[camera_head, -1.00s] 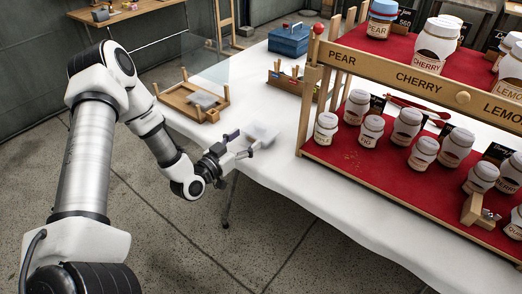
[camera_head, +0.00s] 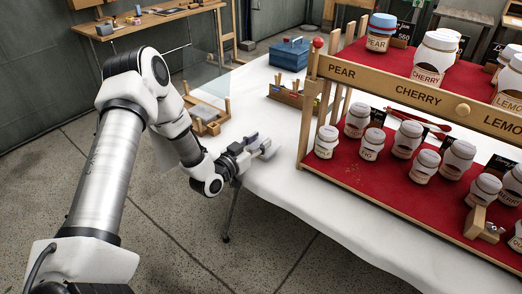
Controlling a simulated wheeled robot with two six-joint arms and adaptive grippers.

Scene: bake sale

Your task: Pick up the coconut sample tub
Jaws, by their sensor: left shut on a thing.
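A small pale, see-through sample tub (camera_head: 264,148) is at the left end of the white-covered table. My left gripper (camera_head: 262,147) is shut on it, with the fingers on either side hiding much of it. I cannot read any label, and I cannot tell whether the tub still touches the cloth. My right gripper is not in view.
A wooden tray with upright pegs (camera_head: 213,128) holds a greyish item (camera_head: 207,113), partly behind my left arm. A wooden box of small sticks (camera_head: 290,95) and a blue box (camera_head: 289,55) stand farther back. The jar shelf (camera_head: 345,180) stands to the right.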

